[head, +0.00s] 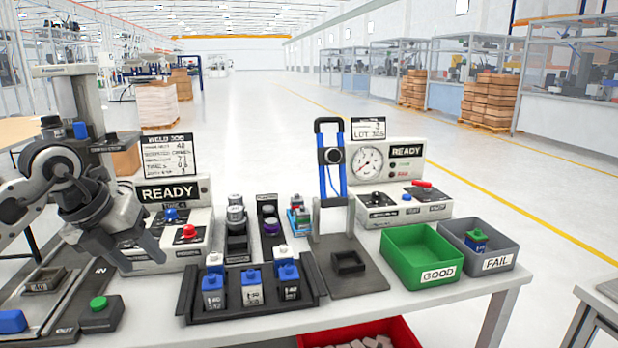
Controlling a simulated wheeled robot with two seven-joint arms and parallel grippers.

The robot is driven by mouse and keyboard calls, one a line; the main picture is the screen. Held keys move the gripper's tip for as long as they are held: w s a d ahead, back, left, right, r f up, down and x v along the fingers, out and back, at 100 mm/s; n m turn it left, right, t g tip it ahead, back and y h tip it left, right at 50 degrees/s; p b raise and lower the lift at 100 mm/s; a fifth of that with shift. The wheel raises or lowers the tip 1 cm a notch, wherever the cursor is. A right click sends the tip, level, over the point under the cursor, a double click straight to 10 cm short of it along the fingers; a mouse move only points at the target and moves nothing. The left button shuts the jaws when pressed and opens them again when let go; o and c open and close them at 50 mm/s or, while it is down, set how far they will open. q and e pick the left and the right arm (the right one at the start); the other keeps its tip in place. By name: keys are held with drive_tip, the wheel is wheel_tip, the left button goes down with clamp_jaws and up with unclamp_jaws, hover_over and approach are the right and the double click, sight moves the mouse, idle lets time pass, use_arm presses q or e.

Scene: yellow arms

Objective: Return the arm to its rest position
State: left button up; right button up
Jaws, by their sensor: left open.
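I see nothing between the fingers. It hangs over the left part of the white bench (420,305), to the left of the dark tray (250,311). My right arm and gripper do not show.
The dark tray holds several blue-topped parts (252,288). A green GOOD bin (420,256) and a grey FAIL bin (490,262) are at right. A green button box (100,312) sits below the gripper.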

use_arm(q)
drive_tip(key=s+d+f+n+t+h, duration=0.25)
drive_tip(key=d+h, duration=0.55)
drive_tip(key=d, duration=0.4)
drive_tip(key=s+d+f+n+t+h, duration=0.1)
drive_tip(key=s+d+f+n+h, duration=0.2)
drive_tip(key=d+h, duration=0.7)
drive_tip(key=s+a+f+n+t+y, duration=0.1)
drive_tip(key=a+f+n+t+y, duration=0.1)
drive_tip(key=f+n+t+y, duration=0.45)
drive_tip(key=s+a+f+n+t+y, duration=0.1)
drive_tip(key=s+f+n+t+y, duration=0.2)
drive_tip(key=n+y, duration=0.65)
drive_tip(key=s+f+n+g, duration=0.3)
drive_tip(key=s+f+n, duration=0.2)
drive_tip(key=f, duration=0.3)
drive_tip(key=s+a+f+n+g+y, duration=0.1)
drive_tip(key=s+f+n+g, duration=0.2)
drive_tip(key=f, duration=0.4)
drive_tip(key=s+n, duration=0.1)
drive_tip(key=s, duration=0.1)
drive_tip(key=shift+s+a+f+n+g+y, duration=0.2)
drive_tip(key=shift+s+f+n+g+y, duration=0.1)
drive_tip(key=shift+s+f+n, duration=0.1)
